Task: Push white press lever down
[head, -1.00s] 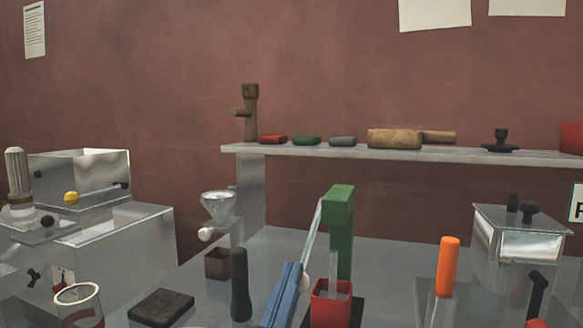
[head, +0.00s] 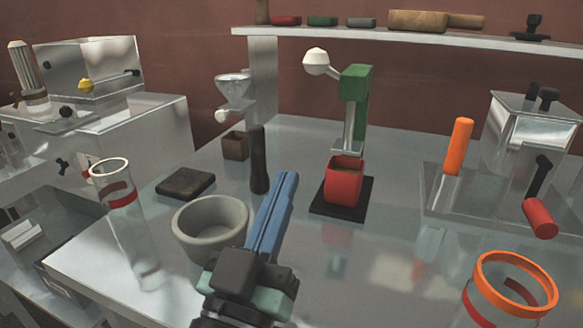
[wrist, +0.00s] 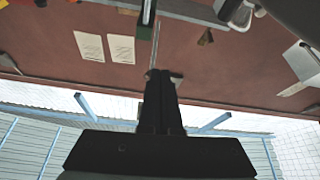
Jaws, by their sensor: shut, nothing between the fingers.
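The press is a green post and head (head: 355,85) on a black base (head: 341,208). Its white lever knob (head: 316,62) is raised to the upper left of the head in the head view. A pale plunger hangs below the head, over a red cup (head: 343,185) on the base. My gripper (head: 288,178), with blue fingers, is shut and empty. In the picture it is left of the cup and well below the knob, apart from it. In the wrist view my dark gripper (wrist: 162,74) shows closed; I cannot clearly identify the lever there.
A grey bowl (head: 210,228) and dark pestle (head: 258,160) stand left of my gripper. A glass cylinder (head: 118,195) is farther left. An orange-handled device (head: 458,148) and an orange-rimmed jar (head: 515,285) are right. The table right of the press is fairly clear.

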